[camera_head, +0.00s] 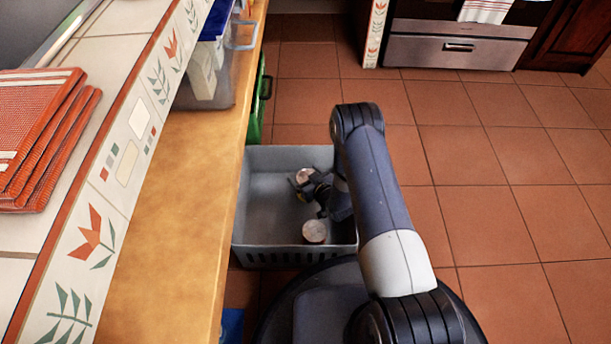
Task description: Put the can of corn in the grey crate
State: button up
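The grey crate (254,254) stands on the tiled floor beside the wooden counter, open at the top. My arm reaches over its right side, and my gripper (301,181) points down into it. A small can (303,174) with a pale round top is between the gripper's fingers, which appear closed around it. It is within the crate's outline; whether it touches the crate floor is unclear. A second can (314,232) stands upright inside the crate near the front wall, apart from the gripper. No label is readable, so I cannot tell which is corn.
The wooden counter (180,210) runs along the crate's left side. A clear bin (222,82) with a blue lid and folded orange cloths (40,130) are on the left. A green object (257,105) is behind the crate. The floor on the right is clear up to the oven (458,45).

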jog(key=shift+o, duration=0.7)
jog(key=shift+s+d+r, duration=0.1)
jog(key=shift+s+r, duration=0.05)
jog(key=shift+r, duration=0.1)
jog(key=p+v, duration=0.3)
jog(key=v, duration=0.4)
